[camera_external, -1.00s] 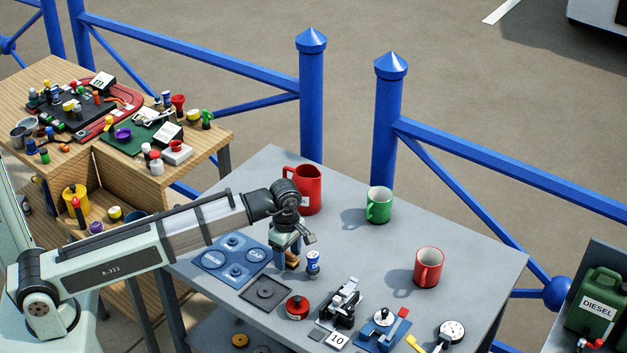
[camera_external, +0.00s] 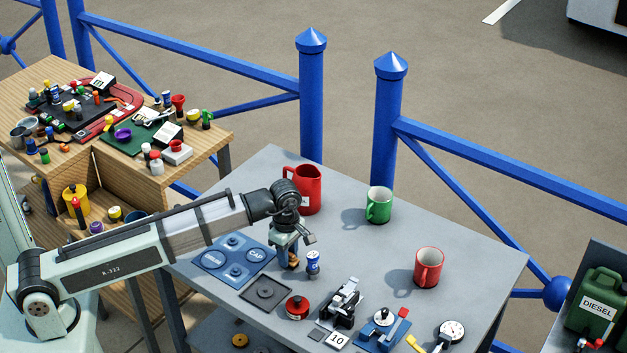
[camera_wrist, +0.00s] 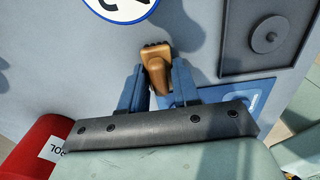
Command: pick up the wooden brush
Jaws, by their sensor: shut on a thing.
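The wooden brush (camera_wrist: 156,68) is brown and stands out between the two blue-grey fingers of my gripper (camera_wrist: 160,88) in the wrist view. My gripper is shut on it. In the external view my gripper (camera_external: 289,258) points down at the grey table (camera_external: 345,238), with the brush (camera_external: 293,262) showing as a small brown piece between the fingers. I cannot tell whether the brush touches the table.
A blue and white can (camera_external: 312,262) stands just right of my gripper. A blue panel (camera_external: 212,260) lies to its left and a dark square tray (camera_external: 266,293) in front. A red jug (camera_external: 306,190), a green mug (camera_external: 379,205) and a red mug (camera_external: 428,267) stand on the table.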

